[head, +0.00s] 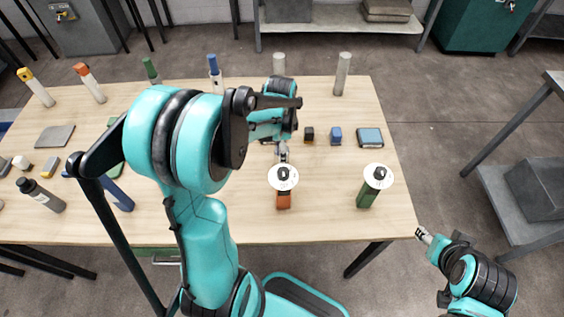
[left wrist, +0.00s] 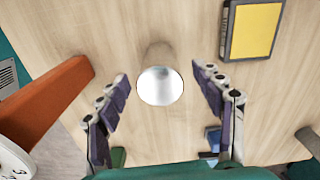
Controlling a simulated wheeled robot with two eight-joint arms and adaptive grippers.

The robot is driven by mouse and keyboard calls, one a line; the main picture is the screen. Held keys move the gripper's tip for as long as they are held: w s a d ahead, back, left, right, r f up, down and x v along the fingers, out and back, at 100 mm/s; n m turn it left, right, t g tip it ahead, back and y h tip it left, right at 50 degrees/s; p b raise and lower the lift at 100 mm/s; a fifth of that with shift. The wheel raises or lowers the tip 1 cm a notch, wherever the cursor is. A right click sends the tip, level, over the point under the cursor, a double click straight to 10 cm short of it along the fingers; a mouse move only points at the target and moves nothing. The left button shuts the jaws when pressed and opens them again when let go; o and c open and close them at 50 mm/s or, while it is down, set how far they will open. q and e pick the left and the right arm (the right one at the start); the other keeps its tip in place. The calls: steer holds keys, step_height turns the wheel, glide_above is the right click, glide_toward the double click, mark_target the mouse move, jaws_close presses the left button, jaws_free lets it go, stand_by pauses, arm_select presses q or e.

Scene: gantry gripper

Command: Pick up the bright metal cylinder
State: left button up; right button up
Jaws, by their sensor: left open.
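The bright metal cylinder (left wrist: 160,86) stands upright on the wooden table in the left wrist view, its shiny round end facing the camera. My left gripper (left wrist: 160,78) is open, with one finger on each side of the cylinder and visible gaps between. In the head view my left gripper (head: 283,152) is low over the table's middle, and I cannot make out the cylinder, which my arm seems to hide. My right gripper (head: 422,234) hangs over the floor past the table's front right corner, and its jaw opening is too small to judge.
An orange block (left wrist: 45,103) with a white dial (left wrist: 12,160) lies left of the cylinder in the wrist view. A yellow-faced box (left wrist: 251,30) is at the upper right. A grey cylinder (head: 343,74) stands at the back. A green-handled dial tool (head: 368,195) is at the front right.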

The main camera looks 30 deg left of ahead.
arm_select(q)
step_height(320, 180, down, 7)
steer(key=b, duration=0.2)
steer(key=shift+w+d+r+b, duration=0.1)
steer(key=shift+d+r+b, duration=0.1)
steer(key=shift+b, duration=0.15)
steer(key=shift+r, duration=0.1)
steer(key=shift+c, duration=1)
jaws_close()
